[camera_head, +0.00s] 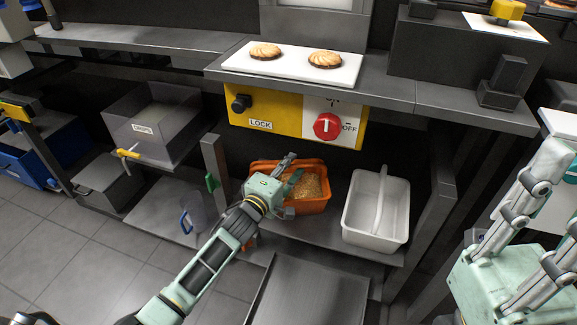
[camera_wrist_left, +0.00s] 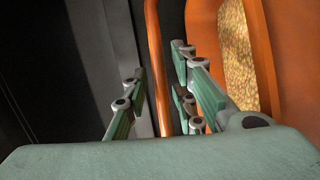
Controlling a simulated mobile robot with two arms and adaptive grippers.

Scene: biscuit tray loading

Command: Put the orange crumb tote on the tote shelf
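The orange crumb tote (camera_head: 317,207), with golden crumbs inside, stands on the low grey shelf (camera_head: 328,236) under the yellow lock panel. Its orange wall (camera_wrist_left: 204,25) and crumbs also show in the left wrist view. My left gripper (camera_head: 287,175) is over the tote's left part and hides some of it. In the left wrist view, the left gripper (camera_wrist_left: 160,88) is open, with a thin orange bar (camera_wrist_left: 155,55) of the tote between its fingers. Contact is not visible. My right gripper (camera_head: 558,195) is at the right edge, partly cut off, its fingers apart and empty.
A white tote (camera_head: 401,213) with a handle stands right of the orange one. A grey post (camera_head: 215,170) and a clear jug (camera_head: 196,214) are at left. The counter (camera_head: 388,88) above carries a white board (camera_head: 290,73) with two biscuits. A grey panel (camera_head: 308,292) is in front.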

